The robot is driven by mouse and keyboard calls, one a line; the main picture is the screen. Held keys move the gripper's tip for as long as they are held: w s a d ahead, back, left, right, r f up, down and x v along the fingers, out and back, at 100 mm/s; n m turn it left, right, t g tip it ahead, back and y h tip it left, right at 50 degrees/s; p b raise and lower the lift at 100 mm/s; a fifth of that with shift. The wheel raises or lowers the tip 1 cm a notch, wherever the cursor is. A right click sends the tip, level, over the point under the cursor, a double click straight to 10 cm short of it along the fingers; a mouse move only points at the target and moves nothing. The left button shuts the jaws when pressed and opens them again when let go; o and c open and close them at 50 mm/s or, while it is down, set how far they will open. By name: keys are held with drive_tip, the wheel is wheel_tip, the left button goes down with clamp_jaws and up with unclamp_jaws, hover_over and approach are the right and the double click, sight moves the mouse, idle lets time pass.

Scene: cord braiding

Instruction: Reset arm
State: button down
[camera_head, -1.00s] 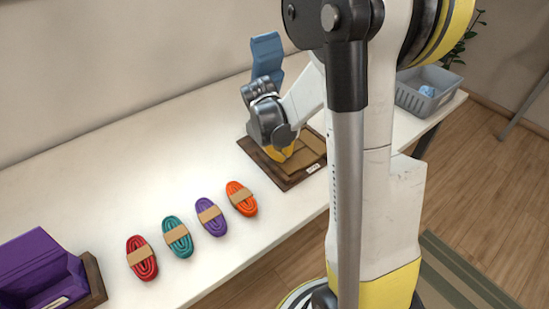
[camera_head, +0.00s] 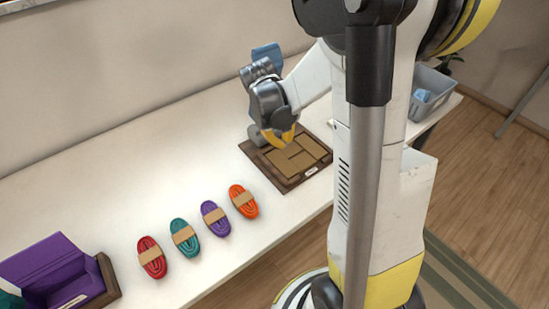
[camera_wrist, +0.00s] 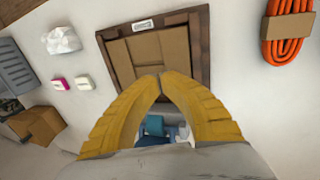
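My gripper (camera_head: 284,140) is over the dark wooden tray (camera_head: 308,176), which holds flat brown panels. In the wrist view its yellow fingers (camera_wrist: 160,76) meet at the tips, with nothing gripped between them. The tray (camera_wrist: 201,60) lies beyond the fingertips there. Four-strand-like cord bundles with tan bands lie in a row on the table: red (camera_head: 152,258), teal (camera_head: 185,238), purple (camera_head: 215,219) and orange (camera_head: 243,201). The orange bundle (camera_wrist: 287,32) also shows in the wrist view.
An open purple box (camera_head: 50,268) stands at the table's left. A grey basket (camera_head: 433,92) is at the far right end. A blue object (camera_head: 267,51) is partly hidden behind my gripper. The wrist view shows white crumpled material (camera_wrist: 61,40) and a cardboard box (camera_wrist: 36,124).

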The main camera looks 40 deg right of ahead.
idle(0.4)
drive_tip(key=s+a+r+t+y, duration=0.1)
drive_tip(key=s+a+r+t, duration=0.2)
drive_tip(key=a, duration=0.6)
drive_tip(key=s+a+r+t+y, duration=0.2)
drive_tip(key=s+a+r+t, duration=0.2)
drive_tip(key=s+a+r, duration=0.4)
wheel_tip(320, 180, up, 2)
drive_tip(key=shift+a+r+m, duration=0.1)
drive_tip(key=shift+a+m, duration=0.2)
drive_tip(key=shift+a, duration=0.6)
